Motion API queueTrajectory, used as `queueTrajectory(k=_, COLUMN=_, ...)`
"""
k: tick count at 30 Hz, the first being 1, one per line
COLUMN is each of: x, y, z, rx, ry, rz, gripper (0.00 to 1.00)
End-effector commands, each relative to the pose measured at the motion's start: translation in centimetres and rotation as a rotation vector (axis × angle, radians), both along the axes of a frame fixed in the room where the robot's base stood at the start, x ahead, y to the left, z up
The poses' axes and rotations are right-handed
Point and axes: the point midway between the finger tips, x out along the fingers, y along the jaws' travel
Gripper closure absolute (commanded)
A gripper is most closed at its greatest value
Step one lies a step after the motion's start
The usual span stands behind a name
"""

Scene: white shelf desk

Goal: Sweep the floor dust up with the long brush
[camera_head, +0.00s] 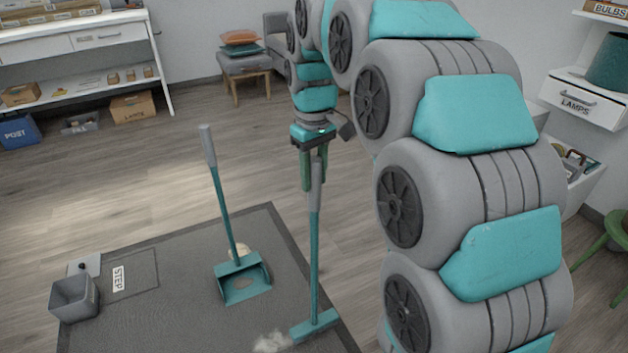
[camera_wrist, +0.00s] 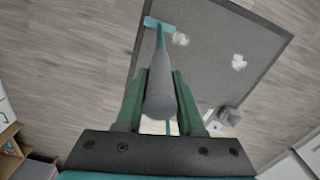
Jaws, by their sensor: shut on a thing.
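My gripper (camera_head: 313,180) is shut on the grey top of the long brush (camera_head: 314,255), which stands nearly upright. In the wrist view my gripper (camera_wrist: 160,74) has a green finger on each side of the handle (camera_wrist: 160,98). The teal brush head (camera_head: 315,326) is low at the mat's right edge. A pale dust pile (camera_head: 272,343) lies just left of the head; dust also shows beside the head in the wrist view (camera_wrist: 181,40). Another pale patch (camera_wrist: 239,62) lies farther off. A teal long-handled dustpan (camera_head: 242,283) stands left of the brush, with a pale patch behind it.
The dark mat (camera_head: 190,315) lies on a wood floor. A grey bin (camera_head: 75,297) stands at its left, near a STEP label (camera_head: 118,277). Shelves, a stool (camera_head: 245,70) and a LAMPS drawer (camera_head: 578,103) stand around. The floor behind the mat is clear.

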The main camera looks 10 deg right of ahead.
Motion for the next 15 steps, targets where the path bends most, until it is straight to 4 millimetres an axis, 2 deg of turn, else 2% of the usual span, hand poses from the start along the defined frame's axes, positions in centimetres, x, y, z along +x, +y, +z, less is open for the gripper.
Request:
queueTrajectory(k=9, x=-0.8, y=0.2, z=3.1, rx=0.001, ry=-0.003, rz=-0.002, gripper=1.0)
queueTrajectory(k=15, x=-1.1, y=0.2, z=3.9, rx=0.0, ry=-0.001, rz=-0.003, gripper=1.0)
